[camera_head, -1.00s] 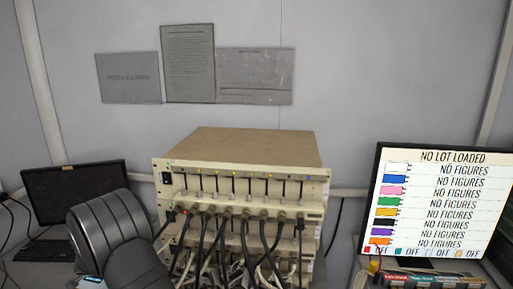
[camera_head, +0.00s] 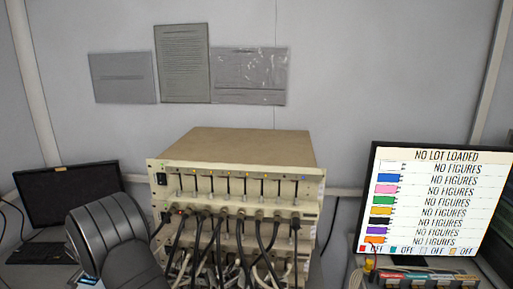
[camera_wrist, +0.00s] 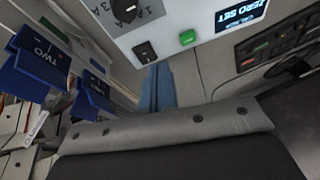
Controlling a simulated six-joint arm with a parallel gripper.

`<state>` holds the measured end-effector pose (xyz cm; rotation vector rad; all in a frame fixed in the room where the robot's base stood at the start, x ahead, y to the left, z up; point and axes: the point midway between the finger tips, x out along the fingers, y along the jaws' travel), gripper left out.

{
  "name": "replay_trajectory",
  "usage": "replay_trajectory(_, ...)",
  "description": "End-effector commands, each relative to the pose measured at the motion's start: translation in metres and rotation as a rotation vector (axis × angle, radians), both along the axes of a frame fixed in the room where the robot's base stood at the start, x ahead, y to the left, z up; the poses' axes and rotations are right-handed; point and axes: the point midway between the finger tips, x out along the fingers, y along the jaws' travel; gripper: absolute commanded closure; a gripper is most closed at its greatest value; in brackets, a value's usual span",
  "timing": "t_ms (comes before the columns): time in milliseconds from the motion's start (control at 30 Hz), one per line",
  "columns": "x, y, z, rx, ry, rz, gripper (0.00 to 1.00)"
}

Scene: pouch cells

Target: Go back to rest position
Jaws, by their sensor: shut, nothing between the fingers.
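My gripper (camera_wrist: 158,74) shows in the wrist view as two narrow blue fingers side by side, pointing up the picture beyond a grey screwed plate. The fingers are shut with nothing between them. Their tips are just below the edge of a light instrument panel in the picture; I cannot tell the distance between them. In the head view the gripper is out of sight, and only my dark rounded arm shows at the lower left.
The instrument panel (camera_wrist: 172,42) has a green button and a "ZERO SET" display. Blue pieces (camera_wrist: 40,52), one marked "TWO", are at the wrist view's left. A cabled beige rack (camera_head: 235,185), a laptop (camera_head: 68,193) and a monitor (camera_head: 440,200) show in the head view.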

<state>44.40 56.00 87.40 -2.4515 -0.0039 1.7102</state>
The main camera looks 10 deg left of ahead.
Motion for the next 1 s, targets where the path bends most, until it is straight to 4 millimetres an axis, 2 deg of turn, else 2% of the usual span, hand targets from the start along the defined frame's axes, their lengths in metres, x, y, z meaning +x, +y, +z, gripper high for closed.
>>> replay_trajectory(200,-0.019,-0.005,-0.014,-0.070,0.143,0.052,1.00)
replay_trajectory(500,-0.045,-0.005,-0.022,-0.114,0.307,0.134,1.00)
replay_trajectory(933,-0.051,-0.005,-0.023,-0.120,0.348,0.159,1.00)
replay_trajectory(967,-0.051,-0.005,-0.023,-0.120,0.348,0.159,0.98)
replay_trajectory(1000,-0.051,-0.005,-0.023,-0.120,0.348,0.159,0.90)
